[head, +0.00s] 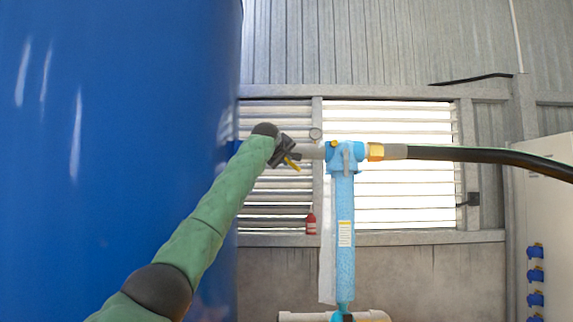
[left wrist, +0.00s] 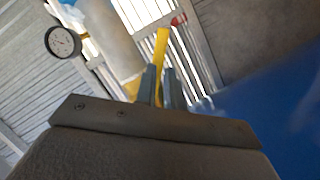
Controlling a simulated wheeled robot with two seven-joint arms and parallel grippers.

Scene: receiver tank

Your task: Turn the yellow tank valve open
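The yellow valve handle (head: 291,163) sits on the pipe between the big blue tank (head: 110,120) and the light-blue filter (head: 345,210). In the head view it slants down to the right from my left gripper (head: 287,151), which partly hides it. In the left wrist view the yellow handle (left wrist: 161,48) runs between the two grey fingers of my left gripper (left wrist: 160,85), which are close together on its sides. The handle's far end sticks out beyond the fingertips. The valve body is mostly hidden. My right gripper is not in view.
A pressure gauge (head: 316,134) stands above the pipe. A black hose (head: 480,156) leaves the filter to the right through a brass fitting (head: 376,152). A small red object (head: 311,224) is at the window behind. The tank wall is close to my left arm.

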